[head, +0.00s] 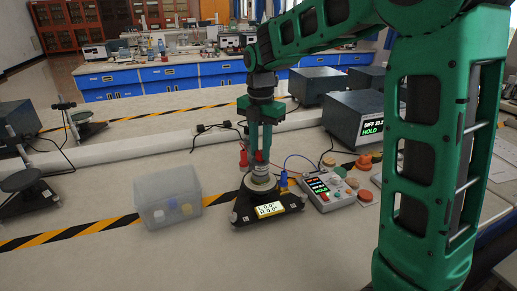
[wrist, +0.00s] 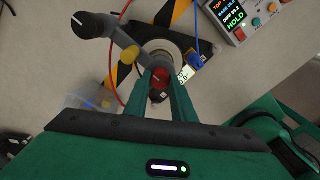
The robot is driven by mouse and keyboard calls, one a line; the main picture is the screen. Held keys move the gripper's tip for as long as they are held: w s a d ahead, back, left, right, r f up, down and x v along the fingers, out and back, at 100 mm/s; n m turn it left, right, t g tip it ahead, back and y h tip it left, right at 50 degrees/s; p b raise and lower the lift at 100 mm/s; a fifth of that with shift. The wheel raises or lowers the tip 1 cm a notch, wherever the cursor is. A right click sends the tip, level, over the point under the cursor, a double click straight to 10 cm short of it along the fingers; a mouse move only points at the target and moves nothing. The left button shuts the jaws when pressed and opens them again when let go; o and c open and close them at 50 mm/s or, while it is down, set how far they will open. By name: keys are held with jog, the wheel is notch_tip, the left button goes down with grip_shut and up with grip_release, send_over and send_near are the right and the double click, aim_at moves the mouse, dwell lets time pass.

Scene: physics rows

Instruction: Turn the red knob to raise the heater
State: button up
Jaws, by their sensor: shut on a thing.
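My gripper (wrist: 163,84) is shut on the red knob (wrist: 160,76), which shows between its two fingertips in the wrist view. The knob sits on a grey fitting (wrist: 128,42) above a round-topped stand. The fingers partly hide the knob there. Which part is the heater I cannot tell.
Red and blue cables run nearby.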

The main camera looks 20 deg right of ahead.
aim_at(260, 152)
jog(key=o, duration=0.9)
jog(key=shift+w+r, duration=0.1)
jog(key=shift+w, duration=0.15)
jog(key=shift+o, duration=0.8)
jog(key=shift+s, duration=0.1)
notch_tip(260, 152, up, 11)
jog(key=shift+f, duration=0.2)
jog(key=s+d+f+m, duration=0.3)
jog(key=s+d+m, duration=0.3)
jog(key=s+m, duration=0.15)
jog(key=s+d+f+m, duration=0.2)
jog(key=s+d+m, duration=0.4)
jog(key=s+m, duration=0.15)
jog(key=s+d+f+m, duration=0.2)
jog(key=s+f+m, duration=0.3)
jog(key=s+m, duration=0.3)
jog(key=s+d+f+m, duration=0.2)
jog(key=s+f+m, duration=0.2)
jog(key=s+m, duration=0.4)
jog(key=shift+s+d+f, duration=0.25)
jog(key=shift+s+f, duration=0.1)
jog(key=shift+s, duration=0.55)
